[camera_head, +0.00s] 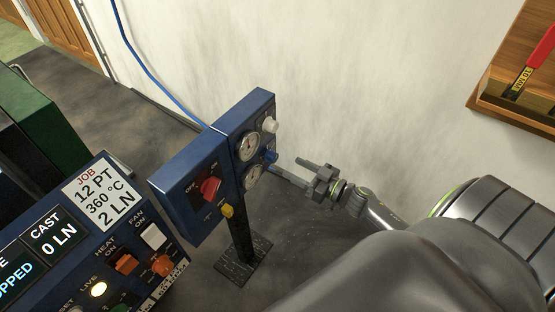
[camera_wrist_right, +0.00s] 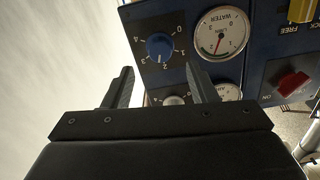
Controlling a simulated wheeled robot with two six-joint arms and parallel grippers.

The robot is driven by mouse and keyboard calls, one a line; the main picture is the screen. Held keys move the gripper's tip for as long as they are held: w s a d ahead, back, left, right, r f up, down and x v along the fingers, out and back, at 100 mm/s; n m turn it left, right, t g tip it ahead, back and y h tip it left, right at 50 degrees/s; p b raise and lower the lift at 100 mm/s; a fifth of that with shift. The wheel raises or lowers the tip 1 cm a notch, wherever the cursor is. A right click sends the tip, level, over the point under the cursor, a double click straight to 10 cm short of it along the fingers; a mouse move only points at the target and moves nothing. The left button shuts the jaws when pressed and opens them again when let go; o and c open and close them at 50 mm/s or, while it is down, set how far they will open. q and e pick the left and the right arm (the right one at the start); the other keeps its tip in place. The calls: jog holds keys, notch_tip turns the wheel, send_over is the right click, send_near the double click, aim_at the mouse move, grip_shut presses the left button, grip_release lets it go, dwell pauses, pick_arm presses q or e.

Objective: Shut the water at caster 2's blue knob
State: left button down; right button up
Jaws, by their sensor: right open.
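In the right wrist view the blue knob (camera_wrist_right: 159,47) sits on a dial plate numbered about 0 to 4, just beyond the fingertips. Its exact setting is hard to read. The WATER gauge (camera_wrist_right: 222,33) is beside it. My right gripper (camera_head: 287,167) is open in front of that face. In the wrist view its fingers (camera_wrist_right: 159,70) are spread on either side of the knob's line, apart from it. My left gripper is out of view.
A white knob (camera_head: 268,124) and a second gauge (camera_wrist_right: 229,92) share the face. The box's front has a red switch (camera_head: 209,187) and a yellow knob (camera_head: 227,210). A console (camera_head: 120,255) stands at lower left. A wall shelf (camera_head: 510,100) is at right.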

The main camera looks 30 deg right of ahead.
aim_at(276, 159)
jog(key=x, duration=0.6)
jog(key=shift+w+a, duration=0.2)
jog(key=shift+w, duration=0.3)
jog(key=c, duration=1)
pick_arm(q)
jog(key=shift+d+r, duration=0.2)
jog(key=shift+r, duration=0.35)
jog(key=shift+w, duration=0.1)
pick_arm(e)
jog(key=shift+o, duration=0.2)
